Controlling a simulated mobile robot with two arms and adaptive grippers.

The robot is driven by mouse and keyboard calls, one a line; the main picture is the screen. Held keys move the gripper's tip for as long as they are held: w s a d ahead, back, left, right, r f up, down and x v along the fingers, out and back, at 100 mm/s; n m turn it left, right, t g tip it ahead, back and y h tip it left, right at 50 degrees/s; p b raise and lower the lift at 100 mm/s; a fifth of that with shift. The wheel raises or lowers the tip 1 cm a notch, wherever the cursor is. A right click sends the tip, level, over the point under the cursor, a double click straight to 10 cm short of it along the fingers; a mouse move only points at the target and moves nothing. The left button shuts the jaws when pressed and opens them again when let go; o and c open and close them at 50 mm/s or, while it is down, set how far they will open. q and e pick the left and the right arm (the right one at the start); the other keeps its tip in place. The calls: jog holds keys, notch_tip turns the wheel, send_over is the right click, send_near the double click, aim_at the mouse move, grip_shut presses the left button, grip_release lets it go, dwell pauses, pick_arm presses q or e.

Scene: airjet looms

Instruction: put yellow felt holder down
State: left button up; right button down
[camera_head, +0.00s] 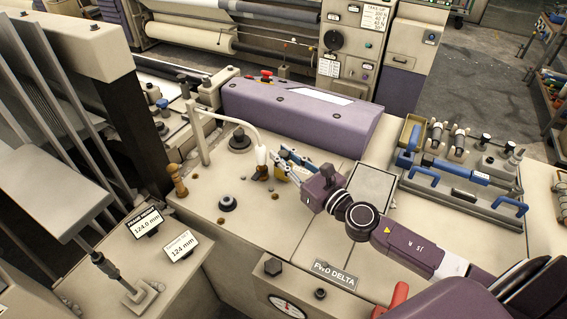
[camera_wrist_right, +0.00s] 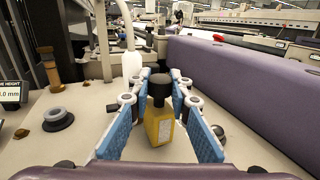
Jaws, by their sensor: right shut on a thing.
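My right gripper (camera_head: 284,167) reaches from the lower right over the beige machine top (camera_head: 232,185). It is shut on the yellow felt holder (camera_wrist_right: 159,128), a small block with a dark top and a pale label. In the wrist view the holder stands between the two blue finger pads, its dark end pointing away from the wrist. In the head view the fingers largely hide it, and a bit of yellow (camera_head: 301,172) shows beside them. I cannot tell whether its underside touches the machine top. My left gripper is not in view.
A white-tipped bent tube (camera_head: 262,155) stands just beyond the gripper. A wooden peg (camera_head: 177,180) and a dark round knob (camera_head: 228,202) are to its left. A purple cover (camera_head: 300,112) lies behind, and a tool tray (camera_head: 465,165) is at right. Machine top between gripper and knob is mostly clear.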

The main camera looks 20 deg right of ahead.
jog(key=shift+f, duration=0.3)
jog(key=shift+f, duration=0.15)
jog(key=c, duration=2.1)
grip_release()
